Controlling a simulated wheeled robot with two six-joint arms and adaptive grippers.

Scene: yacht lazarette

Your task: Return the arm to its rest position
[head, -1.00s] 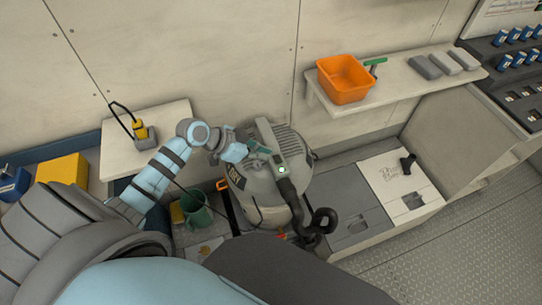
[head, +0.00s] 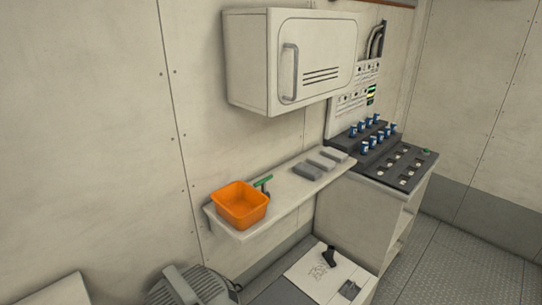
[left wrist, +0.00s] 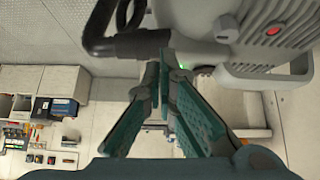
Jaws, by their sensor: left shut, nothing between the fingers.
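My left gripper (left wrist: 159,75) shows only in the left wrist view. Its two teal fingers come together at the tips, with nothing between them. A grey drum-shaped machine (left wrist: 245,30) with a red button and a black hose (left wrist: 125,45) fills the top of that view, close behind the fingertips. I cannot tell whether they touch it. The top of this machine (head: 190,287) also shows at the bottom of the head view. Neither arm is visible in the head view, and my right gripper is out of sight.
A wall shelf (head: 285,205) carries an orange bin (head: 240,205), a green-handled item (head: 263,182) and several grey blocks. A white cabinet (head: 290,60) hangs above. A control console (head: 385,160) stands at the right. The metal floor (head: 440,255) at right is clear.

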